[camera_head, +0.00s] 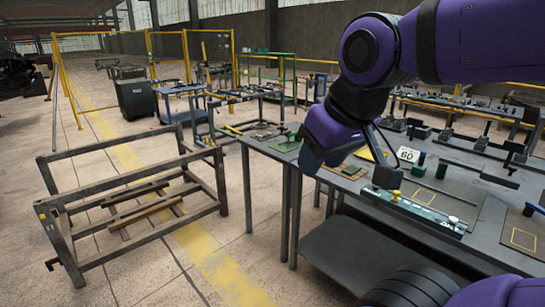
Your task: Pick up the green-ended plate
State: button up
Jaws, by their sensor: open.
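A long, narrow plate (425,212) lies on the dark workbench (345,185), near its front edge. It has a pale middle, dark green ends and a small yellow knob near its left end. It looks like the green-ended plate. My gripper (385,172), dark below the purple wrist, is open above the plate's left end. Its fingers are seen from the side and partly merge with the dark bench. I cannot tell whether they touch the plate.
A "60" sign (407,155) and a green block (418,166) stand behind the plate.

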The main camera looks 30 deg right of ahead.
aim_at(352, 169)
jog(key=i+z, duration=0.15)
jog(key=i, duration=0.35)
jog(key=i+j+z, duration=0.2)
jog(key=i, duration=0.35)
jog(key=i+z, duration=0.15)
jog(key=i, duration=0.35)
jog(key=i+z, duration=0.4)
jog(key=i+j+z, duration=0.1)
jog(key=z, duration=0.3)
jog(key=i+j+z, duration=0.25)
jog(key=z, duration=0.2)
jog(key=i+j+z, duration=0.4)
jog(key=k+l, duration=0.05)
jog(key=l, duration=0.05)
